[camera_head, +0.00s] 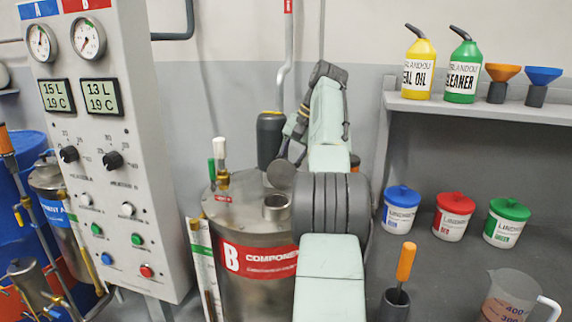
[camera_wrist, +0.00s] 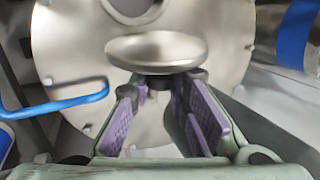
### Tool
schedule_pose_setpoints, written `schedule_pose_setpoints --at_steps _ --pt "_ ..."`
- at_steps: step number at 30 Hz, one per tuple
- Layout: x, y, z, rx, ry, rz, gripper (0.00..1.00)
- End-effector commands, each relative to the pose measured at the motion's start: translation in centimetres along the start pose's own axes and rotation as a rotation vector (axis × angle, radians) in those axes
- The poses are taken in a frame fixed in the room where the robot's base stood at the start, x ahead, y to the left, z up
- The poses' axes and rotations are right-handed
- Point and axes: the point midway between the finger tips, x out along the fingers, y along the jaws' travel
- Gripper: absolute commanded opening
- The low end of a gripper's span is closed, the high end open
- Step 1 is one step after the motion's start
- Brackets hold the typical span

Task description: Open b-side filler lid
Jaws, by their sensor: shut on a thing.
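The B component tank (camera_head: 232,235) is a steel drum with a red label. The filler neck (camera_head: 276,207) on its top is an open-looking short cylinder; its rim also shows at the top of the wrist view (camera_wrist: 131,8). The round metal b-side filler lid (camera_head: 280,174) is off the neck, tilted in the air just above and behind it. In the wrist view the lid (camera_wrist: 158,49) has a dark knob under it, between the purple-padded fingers of my gripper (camera_wrist: 158,88). My gripper is shut on this knob; in the head view my arm partly covers it.
A gauge panel (camera_head: 110,150) stands left of the tank. A dark cylinder (camera_head: 270,140) and a white-topped valve (camera_head: 220,165) rise close to the lid. A bench at right holds several tubs, a jug (camera_head: 508,298) and an orange-handled tool (camera_head: 405,262). A blue handle (camera_wrist: 60,104) shows in the wrist view.

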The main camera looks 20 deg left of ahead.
Motion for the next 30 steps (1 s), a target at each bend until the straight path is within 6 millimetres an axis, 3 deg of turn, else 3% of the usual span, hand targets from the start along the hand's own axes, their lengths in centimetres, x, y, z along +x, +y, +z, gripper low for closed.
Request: schedule_pose_setpoints --at_steps 7,8,18,30 --pt "-0.05 -0.24 0.03 -0.005 0.002 -0.004 0.00" --pt "-0.04 -0.24 0.03 -0.005 0.002 -0.004 0.17" --pt "0.02 -0.09 0.04 -0.003 -0.001 -0.001 0.38" --pt "0.05 -0.02 0.04 -0.002 -0.002 0.000 0.38"
